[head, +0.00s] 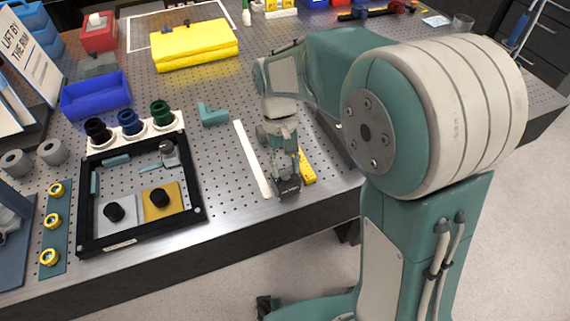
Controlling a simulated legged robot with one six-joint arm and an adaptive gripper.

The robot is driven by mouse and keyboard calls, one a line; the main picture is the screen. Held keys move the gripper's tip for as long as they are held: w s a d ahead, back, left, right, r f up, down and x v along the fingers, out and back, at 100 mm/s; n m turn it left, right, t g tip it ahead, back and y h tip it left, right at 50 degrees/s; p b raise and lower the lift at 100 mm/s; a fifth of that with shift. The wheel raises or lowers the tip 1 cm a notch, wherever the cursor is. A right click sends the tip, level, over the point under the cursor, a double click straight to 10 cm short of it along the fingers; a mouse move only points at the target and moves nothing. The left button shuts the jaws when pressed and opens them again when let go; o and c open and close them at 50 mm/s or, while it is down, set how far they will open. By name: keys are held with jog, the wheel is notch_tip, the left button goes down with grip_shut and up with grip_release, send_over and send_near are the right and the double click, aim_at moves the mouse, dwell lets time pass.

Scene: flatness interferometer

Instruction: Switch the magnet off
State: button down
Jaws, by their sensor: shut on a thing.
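My gripper (287,186) is low over the front edge of the perforated table, between a white strip on its left and a yellow bar (306,167) on its right. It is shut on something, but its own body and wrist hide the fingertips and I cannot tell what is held. I cannot make out for certain which thing is the magnet or where its switch is. A small grey metal piece (168,153) stands inside the black frame (204,214) at the left, well apart from my gripper.
The frame also holds black knobs on a grey plate (130,222) and a yellow plate (174,209). Black, blue and green cylinders stand behind it. The white strip (252,158) and a teal angle piece (213,114) lie nearby. A yellow case (195,45) and blue bin (96,96) stand farther back.

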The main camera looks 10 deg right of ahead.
jog(key=shift+n+h, duration=0.3)
jog(key=shift+n, duration=0.4)
jog(key=shift+c, duration=1.2)
grip_release()
jog(key=v, duration=1.2)
jog(key=shift+s, duration=0.1)
